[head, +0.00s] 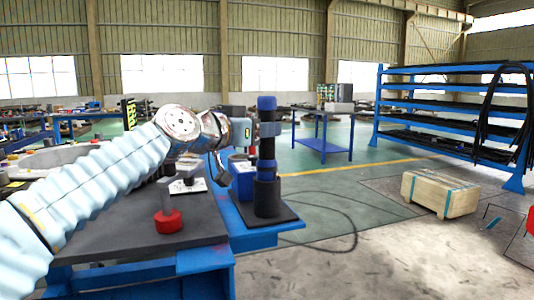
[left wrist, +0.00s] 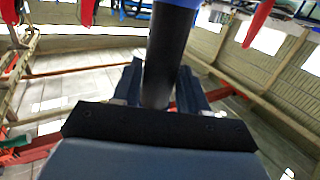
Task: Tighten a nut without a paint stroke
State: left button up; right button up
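A dark upright tool with a blue top and blue band (head: 266,150) stands in a black sleeve on a black base plate (head: 262,218) at the table's right end. My left gripper (head: 268,129) is at its upper part. In the left wrist view the dark cylinder (left wrist: 166,70) passes between the fingers (left wrist: 162,92), which appear to press on both sides. A red round piece with a grey upright stem (head: 168,221) stands near the dark tabletop's front edge. Farther back, small parts lie on a white plate (head: 187,186); nuts and paint strokes are too small to tell. My right gripper is not in view.
The dark tabletop (head: 110,225) sits on a blue frame. A blue box (head: 243,180) is just left of the tool. A wooden crate (head: 440,193) stands on the floor at right, before a blue rack (head: 450,110). A cable lies on the floor right of the table.

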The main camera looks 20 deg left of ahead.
aim_at(260, 97)
pick_arm(q)
grip_shut()
jog(key=shift+r+p, duration=1.4)
jog(key=shift+r, duration=0.3)
jog(key=shift+r+p, duration=1.15)
jog(key=shift+r, duration=0.3)
jog(key=shift+r+p, duration=0.6)
jog(key=shift+r, duration=2)
